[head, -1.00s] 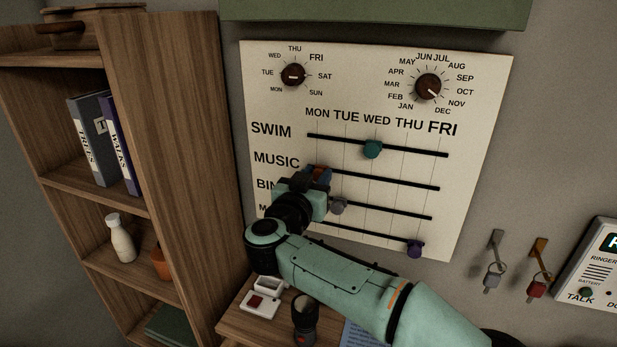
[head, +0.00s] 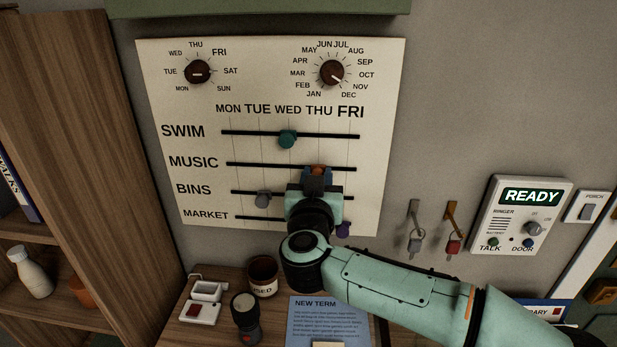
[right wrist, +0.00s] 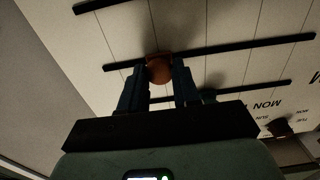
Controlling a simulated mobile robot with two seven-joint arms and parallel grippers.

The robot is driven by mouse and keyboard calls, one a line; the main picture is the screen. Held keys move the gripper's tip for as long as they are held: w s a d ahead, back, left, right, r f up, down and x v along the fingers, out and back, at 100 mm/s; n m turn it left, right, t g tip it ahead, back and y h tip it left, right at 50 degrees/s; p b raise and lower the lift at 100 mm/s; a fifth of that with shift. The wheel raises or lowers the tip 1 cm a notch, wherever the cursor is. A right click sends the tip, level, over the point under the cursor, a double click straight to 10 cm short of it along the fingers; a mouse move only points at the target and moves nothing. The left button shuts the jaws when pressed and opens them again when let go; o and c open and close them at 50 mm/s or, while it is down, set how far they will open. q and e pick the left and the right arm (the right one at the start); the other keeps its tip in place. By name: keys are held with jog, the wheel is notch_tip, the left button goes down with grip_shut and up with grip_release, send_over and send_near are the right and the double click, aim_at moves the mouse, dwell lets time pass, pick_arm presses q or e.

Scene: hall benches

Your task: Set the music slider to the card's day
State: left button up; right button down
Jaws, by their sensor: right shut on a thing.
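The white board (head: 385,60) on the wall has slider rows SWIM, MUSIC, BINS and MARKET under day labels MON to FRI. The orange music knob (head: 318,169) sits on the MUSIC slot, around the THU column. My right gripper (head: 316,176) is shut on it, and the fingers hide part of it. In the right wrist view the orange knob (right wrist: 158,68) is between the two fingers, on the dark slot. A blue NEW TERM card (head: 316,318) lies on the desk below; its small text is too small to read. My left gripper is not in view.
The teal swim knob (head: 288,139) is around WED, the grey bins knob (head: 263,199) around TUE, and the purple market knob (head: 344,230) near FRI. Keys hang right of the board, beside a READY panel (head: 530,196). A USED cup (head: 262,277) stands on the desk.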

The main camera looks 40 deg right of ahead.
jog(key=c, duration=0.8)
grip_release()
jog(key=v, duration=1.3)
jog(key=shift+s+a, duration=0.1)
jog(key=shift+s, duration=0.05)
